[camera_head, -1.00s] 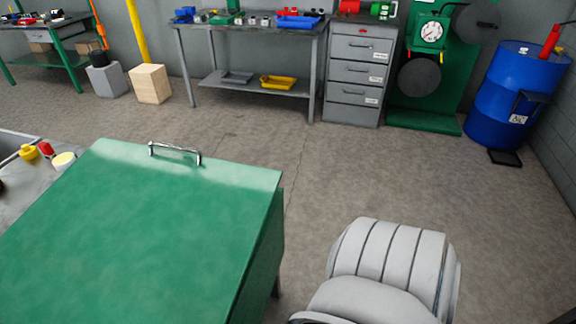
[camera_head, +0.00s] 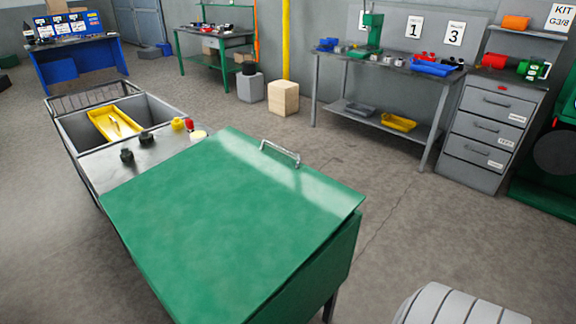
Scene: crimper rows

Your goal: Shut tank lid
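The green tank lid (camera_head: 235,225) is a broad flat panel in the lower middle of the head view. It lies over the green tank body (camera_head: 340,262), whose side shows below the lid's right edge. I cannot tell whether the lid sits fully down. A metal bar handle (camera_head: 280,152) is fixed near the lid's far edge, and nothing is holding it. Neither of my grippers is in view.
A metal sink bench (camera_head: 165,150) adjoins the lid on the left, with a yellow tray (camera_head: 115,124) in its basin. A grey workbench (camera_head: 385,62) and drawer cabinet (camera_head: 490,130) stand at the back.

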